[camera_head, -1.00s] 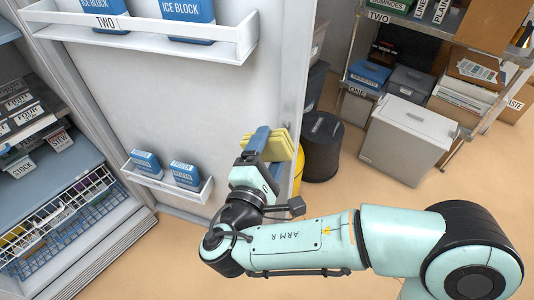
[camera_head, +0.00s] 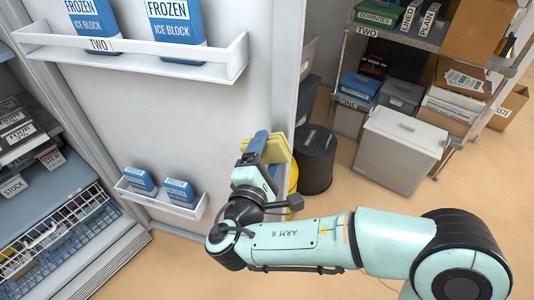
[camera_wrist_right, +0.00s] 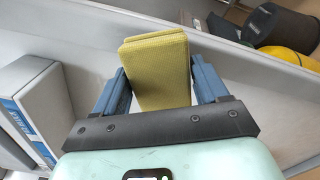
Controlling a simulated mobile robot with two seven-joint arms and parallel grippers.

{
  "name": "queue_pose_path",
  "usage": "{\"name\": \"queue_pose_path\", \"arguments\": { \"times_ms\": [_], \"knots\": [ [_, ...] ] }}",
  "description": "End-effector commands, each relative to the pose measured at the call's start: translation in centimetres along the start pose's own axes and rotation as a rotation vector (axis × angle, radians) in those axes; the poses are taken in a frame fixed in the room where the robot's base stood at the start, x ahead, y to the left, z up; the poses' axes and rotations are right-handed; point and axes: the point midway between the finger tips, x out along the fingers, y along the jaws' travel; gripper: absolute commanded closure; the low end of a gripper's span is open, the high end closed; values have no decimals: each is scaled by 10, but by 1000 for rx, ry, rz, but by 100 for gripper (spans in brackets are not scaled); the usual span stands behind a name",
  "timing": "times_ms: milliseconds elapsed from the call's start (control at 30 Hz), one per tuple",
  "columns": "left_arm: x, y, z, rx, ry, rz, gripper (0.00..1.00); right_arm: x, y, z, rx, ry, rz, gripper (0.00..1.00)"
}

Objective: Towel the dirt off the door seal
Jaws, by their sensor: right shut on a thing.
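The open white freezer door (camera_head: 200,115) stands across the middle of the head view, inner side facing me. A grey strip along its edge runs behind the towel in the right wrist view (camera_wrist_right: 235,50); it looks like the door seal. I cannot make out dirt on it. My right gripper (camera_head: 262,147) is shut on a folded yellow-green towel (camera_head: 279,150), close to the door's right edge. In the right wrist view the towel (camera_wrist_right: 158,70) sits between the blue fingers; I cannot tell whether it touches the door. My left gripper is not in view.
Door bins hold blue ice blocks (camera_head: 176,25), with a lower bin (camera_head: 160,202) left of my gripper. Freezer shelves and a wire basket (camera_head: 65,240) are at left. A black bin (camera_head: 315,160), a grey box (camera_head: 400,150) and a rack stand behind. Floor is clear at right.

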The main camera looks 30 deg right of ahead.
Motion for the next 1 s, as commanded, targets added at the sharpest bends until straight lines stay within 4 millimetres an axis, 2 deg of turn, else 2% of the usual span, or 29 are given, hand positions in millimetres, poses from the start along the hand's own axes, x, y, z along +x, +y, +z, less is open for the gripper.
{"name": "queue_pose_path", "arguments": {
  "times_ms": [1000],
  "knots": [
    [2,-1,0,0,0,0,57,18,0,0,1,-1,0,51]
  ]
}}
